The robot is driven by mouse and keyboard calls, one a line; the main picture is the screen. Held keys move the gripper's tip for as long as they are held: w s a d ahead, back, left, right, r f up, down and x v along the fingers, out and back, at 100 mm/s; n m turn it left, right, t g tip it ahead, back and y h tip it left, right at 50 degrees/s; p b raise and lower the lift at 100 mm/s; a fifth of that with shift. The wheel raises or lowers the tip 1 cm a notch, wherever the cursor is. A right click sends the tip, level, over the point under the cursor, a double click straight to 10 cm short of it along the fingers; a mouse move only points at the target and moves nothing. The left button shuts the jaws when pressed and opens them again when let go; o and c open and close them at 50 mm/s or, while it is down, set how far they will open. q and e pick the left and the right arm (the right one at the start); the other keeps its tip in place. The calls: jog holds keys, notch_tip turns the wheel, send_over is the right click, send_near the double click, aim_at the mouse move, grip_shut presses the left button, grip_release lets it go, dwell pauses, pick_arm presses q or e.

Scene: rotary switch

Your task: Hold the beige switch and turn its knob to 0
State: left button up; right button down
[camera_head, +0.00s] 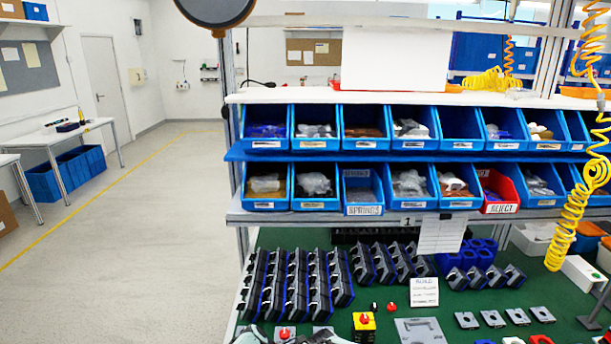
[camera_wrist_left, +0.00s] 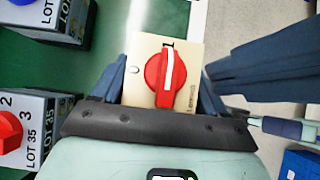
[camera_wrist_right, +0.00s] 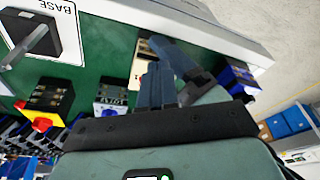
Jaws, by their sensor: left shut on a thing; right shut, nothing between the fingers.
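The beige switch (camera_wrist_left: 188,97) has a red knob (camera_wrist_left: 165,78) with a white line. In the left wrist view the line runs nearly upright, its upper end near a dark mark on the plate; I cannot read the mark surely. My left gripper (camera_wrist_left: 162,82) is shut on the switch, one finger on each side. My right gripper (camera_wrist_right: 158,72) is shut and empty, close beside the switch, of which a beige part (camera_wrist_right: 137,66) shows behind its fingers. Its dark fingers also show at the right of the left wrist view. The head view cuts off most of both grippers.
Grey boxes (camera_wrist_left: 45,110) marked LOT 35 stand left of the switch, one with a red knob. A yellow box with a red knob (camera_head: 364,322) and a grey BASE plate (camera_head: 421,331) are on the green table. Rows of dark parts (camera_head: 296,283) stand behind.

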jog(key=shift+w, duration=0.6)
dwell(0.6)
jog(key=shift+w+d, duration=0.1)
jog(key=shift+d, duration=0.25)
dwell(0.4)
jog(key=shift+d, duration=0.15)
jog(key=shift+w+d, duration=0.15)
jog(key=shift+w+d, duration=0.3)
dwell(0.4)
jog(key=w+v, duration=0.1)
jog(key=v, duration=0.5)
jog(key=shift+s, duration=0.2)
